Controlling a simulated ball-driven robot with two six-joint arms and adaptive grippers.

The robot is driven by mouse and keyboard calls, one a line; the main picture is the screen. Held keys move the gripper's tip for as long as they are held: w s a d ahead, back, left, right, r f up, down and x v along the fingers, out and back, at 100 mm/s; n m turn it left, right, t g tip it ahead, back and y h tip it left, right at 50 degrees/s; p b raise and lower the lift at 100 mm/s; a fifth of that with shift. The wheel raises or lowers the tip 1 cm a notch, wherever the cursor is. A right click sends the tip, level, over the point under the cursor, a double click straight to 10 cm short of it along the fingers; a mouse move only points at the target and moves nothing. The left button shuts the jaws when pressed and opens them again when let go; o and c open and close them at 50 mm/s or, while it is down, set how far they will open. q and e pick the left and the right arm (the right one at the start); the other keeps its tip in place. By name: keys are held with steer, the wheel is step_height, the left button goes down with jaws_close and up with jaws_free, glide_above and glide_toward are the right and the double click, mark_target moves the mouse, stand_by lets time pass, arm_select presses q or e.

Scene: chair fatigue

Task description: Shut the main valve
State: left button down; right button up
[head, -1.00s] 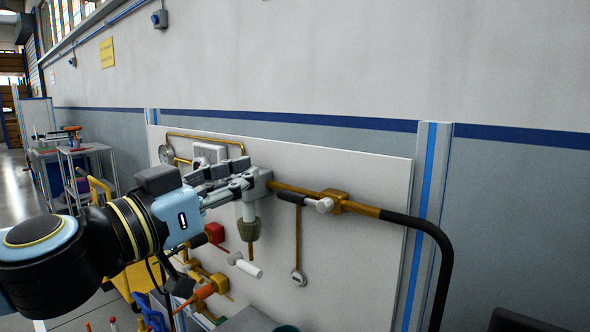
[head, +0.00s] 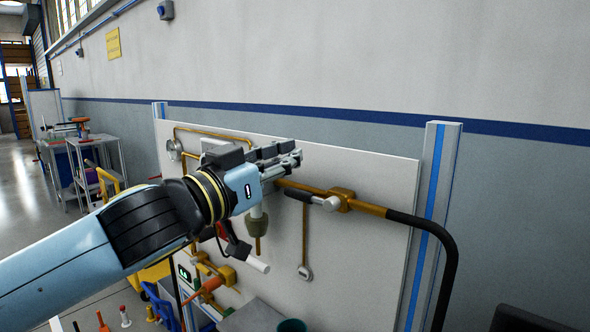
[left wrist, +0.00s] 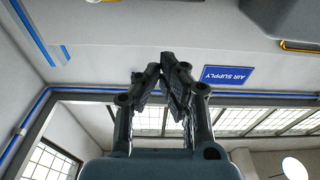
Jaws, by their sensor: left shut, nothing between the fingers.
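A brass valve (head: 341,199) sits on the pipe at the right of the white board, where the brass pipe meets a black hose. Its lever (head: 312,198), dark with a pale end, points left, roughly along the pipe. I cannot tell from the picture whether this is the main valve. My left gripper (head: 297,157) is shut and empty, up and left of the lever and apart from it in the picture. In the left wrist view its fingers (left wrist: 162,72) are closed together. My left arm and gripper hide part of the board and pipework. My right gripper is not in view.
The board (head: 370,250) also carries a red valve handle, an orange handle (head: 205,288) and a small green display (head: 184,273). The black hose (head: 445,245) curves down at the right. A blue "AIR SUPPLY" sign (left wrist: 227,75) shows in the left wrist view.

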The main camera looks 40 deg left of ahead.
mark_target(307, 197)
arm_select(q)
steer(key=w, duration=0.1)
steer(key=w+p, duration=0.1)
steer(key=shift+w+d+r, duration=0.1)
steer(key=shift+w+r, duration=0.3)
steer(key=f, duration=0.3)
steer(key=shift+s+f+b, duration=0.1)
steer(key=shift+s+b, duration=0.1)
steer(key=shift+b, duration=0.15)
steer(key=shift+s+f, duration=0.2)
steer(key=shift+f, duration=0.4)
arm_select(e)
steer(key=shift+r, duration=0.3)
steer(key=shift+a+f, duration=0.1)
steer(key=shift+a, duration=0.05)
arm_select(q)
steer(key=shift+f+n+b, duration=0.2)
steer(key=shift+n+b, duration=0.1)
steer(key=shift+b, duration=0.15)
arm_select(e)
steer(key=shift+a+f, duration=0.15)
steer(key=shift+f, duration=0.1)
